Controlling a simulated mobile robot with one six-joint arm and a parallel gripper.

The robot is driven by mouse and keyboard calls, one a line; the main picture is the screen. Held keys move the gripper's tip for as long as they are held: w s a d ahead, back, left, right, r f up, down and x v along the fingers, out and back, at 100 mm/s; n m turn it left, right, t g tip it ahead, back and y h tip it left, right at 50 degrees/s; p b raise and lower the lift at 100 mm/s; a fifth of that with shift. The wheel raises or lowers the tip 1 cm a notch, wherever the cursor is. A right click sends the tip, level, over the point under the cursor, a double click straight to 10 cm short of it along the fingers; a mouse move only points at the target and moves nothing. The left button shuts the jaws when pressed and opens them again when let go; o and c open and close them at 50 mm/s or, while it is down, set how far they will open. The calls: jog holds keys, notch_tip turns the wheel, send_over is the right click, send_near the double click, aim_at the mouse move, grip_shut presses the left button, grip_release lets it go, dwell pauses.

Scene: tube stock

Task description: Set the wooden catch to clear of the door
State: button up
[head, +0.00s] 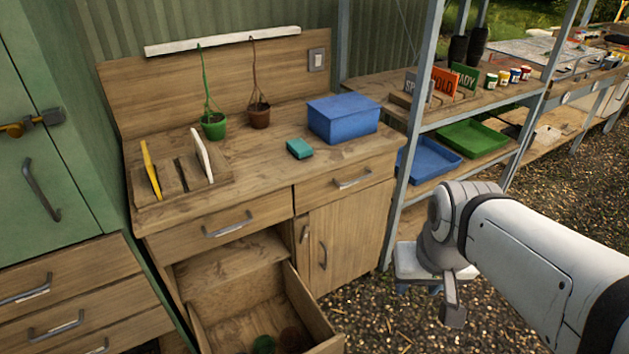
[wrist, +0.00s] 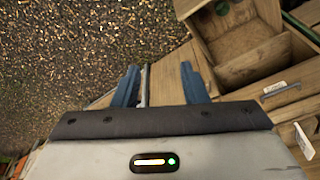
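The wooden catch (head: 304,233) is a small light-wood bar near the upper left edge of the wooden cupboard door (head: 350,236). It looks nearly upright with a slight tilt; I cannot tell whether it overlaps the door. The door is shut and has a metal handle (head: 323,255). My gripper (wrist: 160,86) is open in the wrist view, its two blue fingers apart, with wood and gravel beyond them. In the head view my gripper hangs low, right of the cupboard and apart from the catch. I cannot make out the catch in the wrist view.
An open lower drawer (head: 316,316) juts out left of the door. The workbench top (head: 265,168) holds a blue box (head: 343,118), a teal block (head: 299,149) and two potted plants. A metal shelf post (head: 412,130) stands right of the cupboard. Gravel (head: 370,315) lies clear in front.

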jog(key=w+f+t+b, duration=0.1)
jog(key=w+f+b, duration=0.2)
jog(key=w, duration=0.4)
jog(key=w+f+t+b, duration=0.2)
jog(key=w+f+b, duration=0.1)
jog(key=w, duration=0.4)
jog(key=w+a+f+t+b, duration=0.1)
jog(key=w+f+b, duration=0.2)
jog(key=w+f, duration=0.2)
jog(key=shift+w+f+t, duration=0.2)
jog(key=shift+w, duration=0.3)
jog(key=shift+w+f+t, duration=0.15)
jog(key=shift+w+t, duration=0.05)
jog(key=shift+w, duration=0.25)
jog(key=n+t+y+b, duration=0.3)
jog(key=t+y+b, duration=0.25)
jog(key=b, duration=0.55)
send_near(306, 234)
jog(key=d+r, duration=0.7)
jog(key=w+a+f+t+y+b, duration=0.15)
jog(key=a+f+y+b, duration=0.35)
jog(key=f, duration=0.6)
jog(key=shift+n+t+h, duration=0.3)
jog(key=shift+h, duration=0.05)
jog(key=x, duration=0.5)
jog(key=b+x, duration=0.1)
jog(key=x, duration=0.1)
jog(key=shift+w+a+r, duration=0.1)
jog(key=shift+a+r, duration=0.2)
jog(key=shift+a, duration=0.15)
